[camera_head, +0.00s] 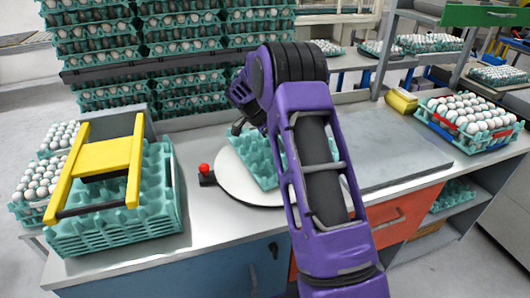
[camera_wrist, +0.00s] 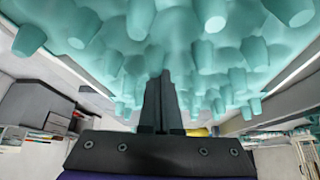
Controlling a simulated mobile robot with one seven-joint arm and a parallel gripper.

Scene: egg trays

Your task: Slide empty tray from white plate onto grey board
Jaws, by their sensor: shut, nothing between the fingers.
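The empty teal egg tray (camera_head: 254,158) lies on the round white plate (camera_head: 232,186) in the head view, partly hidden by my purple arm. The grey board (camera_head: 405,152) lies flat on the counter to the right of the plate, with a clear top. My gripper (camera_head: 238,128) is at the tray's far left edge in the head view, small and partly hidden by my wrist. In the wrist view the tray (camera_wrist: 200,40) fills the top, and my dark fingers (camera_wrist: 164,78) are together and empty, pointing at it. I cannot tell whether they touch it.
A red-button switch (camera_head: 205,172) stands left of the plate. A stack of empty teal trays (camera_head: 115,225) with a yellow-handled tool (camera_head: 105,160) is at the left. A filled egg tray (camera_head: 470,115) and a yellow box (camera_head: 401,101) are at the right. Stacked egg trays (camera_head: 180,45) stand behind.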

